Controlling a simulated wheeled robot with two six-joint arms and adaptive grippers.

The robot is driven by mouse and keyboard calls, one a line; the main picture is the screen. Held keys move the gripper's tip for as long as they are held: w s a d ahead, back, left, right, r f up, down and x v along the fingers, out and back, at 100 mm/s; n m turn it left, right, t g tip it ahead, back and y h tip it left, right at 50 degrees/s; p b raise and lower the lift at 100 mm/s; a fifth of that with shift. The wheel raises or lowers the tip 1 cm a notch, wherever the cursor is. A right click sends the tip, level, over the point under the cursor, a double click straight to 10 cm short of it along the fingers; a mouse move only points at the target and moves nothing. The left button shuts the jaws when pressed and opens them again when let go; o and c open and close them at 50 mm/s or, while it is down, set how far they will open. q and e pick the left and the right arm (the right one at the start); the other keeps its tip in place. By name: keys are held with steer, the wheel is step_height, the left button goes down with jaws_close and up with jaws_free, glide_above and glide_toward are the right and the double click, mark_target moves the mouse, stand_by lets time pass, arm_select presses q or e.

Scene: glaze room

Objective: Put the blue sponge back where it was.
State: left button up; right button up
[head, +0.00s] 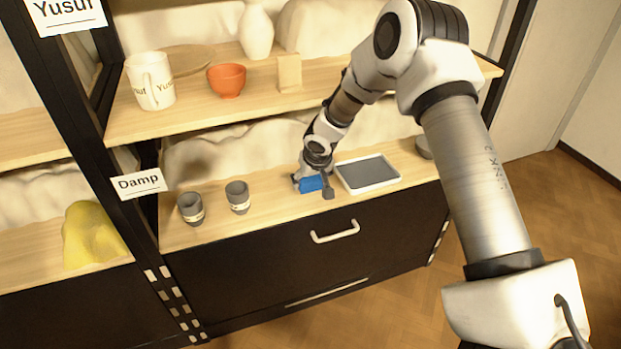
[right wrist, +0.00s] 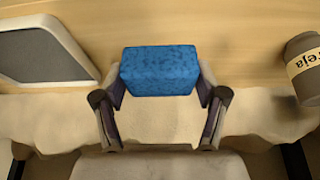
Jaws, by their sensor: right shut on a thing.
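The blue sponge (head: 311,184) is at the lower wooden shelf, left of a grey tray with a pale rim (head: 368,173). My right gripper (head: 314,187) is shut on it. In the right wrist view the sponge (right wrist: 159,71) sits between the two fingers of the right gripper (right wrist: 160,92), one finger against each side. I cannot tell whether the sponge touches the shelf or is just above it. The left gripper does not show.
Two grey cups (head: 190,208) (head: 238,197) stand on the lower shelf (head: 275,209) to the left. The upper shelf (head: 200,116) holds a white mug (head: 151,81), an orange bowl (head: 227,80) and a white vase (head: 256,31). A drawer handle (head: 335,232) is below.

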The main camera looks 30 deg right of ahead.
mark_target(310, 190)
step_height(310, 190, down, 3)
steer(key=shift+f+b, duration=0.15)
steer(key=shift+b, duration=0.35)
steer(key=shift+f, duration=0.15)
steer(key=o, duration=1.1)
